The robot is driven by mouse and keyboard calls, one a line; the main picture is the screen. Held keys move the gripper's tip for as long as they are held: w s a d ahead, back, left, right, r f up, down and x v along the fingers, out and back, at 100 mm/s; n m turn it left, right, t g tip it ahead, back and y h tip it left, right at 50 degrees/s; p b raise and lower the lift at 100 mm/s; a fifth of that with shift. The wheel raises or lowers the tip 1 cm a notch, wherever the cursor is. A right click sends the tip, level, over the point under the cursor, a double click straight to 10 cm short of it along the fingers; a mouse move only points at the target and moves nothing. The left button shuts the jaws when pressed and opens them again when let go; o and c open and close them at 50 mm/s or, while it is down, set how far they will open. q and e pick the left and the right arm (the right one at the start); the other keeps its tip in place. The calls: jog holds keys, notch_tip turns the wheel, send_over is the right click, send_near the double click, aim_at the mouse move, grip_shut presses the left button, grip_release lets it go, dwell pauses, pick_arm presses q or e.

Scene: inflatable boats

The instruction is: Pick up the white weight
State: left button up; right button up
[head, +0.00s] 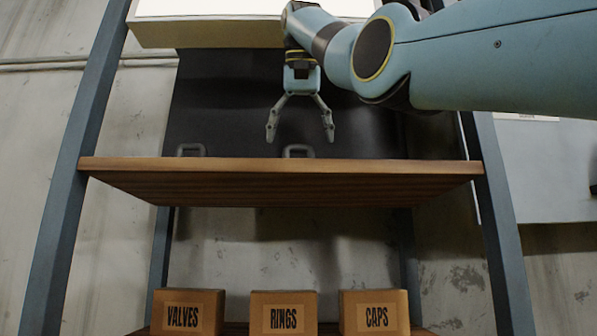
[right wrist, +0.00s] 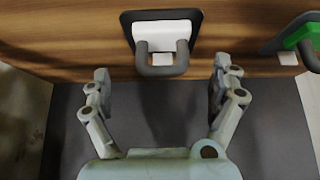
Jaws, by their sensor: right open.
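The white weight (right wrist: 162,34) sits on the wooden shelf at the top middle of the right wrist view, with a dark border around it and a grey handle on its near side. In the head view a grey handle (head: 298,150) rises just above the shelf edge; the body below it is hidden. My right gripper (head: 300,132) is open and empty above that handle. In the right wrist view its fingers (right wrist: 160,88) are spread to either side of the handle, apart from it. My left gripper is not in view.
A green weight (right wrist: 301,34) with a grey handle stands at the right wrist view's right edge. Another handle (head: 191,150) shows left on the shelf (head: 240,166). Boxes marked VALVES (head: 186,312), RINGS (head: 283,312) and CAPS (head: 374,312) stand below. Blue-grey posts flank the shelf.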

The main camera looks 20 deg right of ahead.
aim_at(299, 151)
jog(key=x, duration=0.4)
jog(key=shift+a+f, duration=0.1)
jog(key=shift+a, duration=0.1)
jog(key=shift+w+d+f, duration=0.1)
jog(key=shift+w+f, duration=0.15)
jog(key=shift+f, duration=0.15)
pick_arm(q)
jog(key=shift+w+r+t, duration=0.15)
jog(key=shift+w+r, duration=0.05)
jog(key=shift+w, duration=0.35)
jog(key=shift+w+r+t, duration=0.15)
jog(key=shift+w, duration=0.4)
pick_arm(e)
jog(key=shift+s, duration=0.1)
jog(key=c, duration=1.6)
jog(key=shift+r, duration=0.1)
jog(key=shift+c, duration=0.4)
pick_arm(q)
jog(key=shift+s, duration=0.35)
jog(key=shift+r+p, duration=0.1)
jog(key=shift+p, duration=0.25)
pick_arm(e)
jog(key=shift+r, duration=0.1)
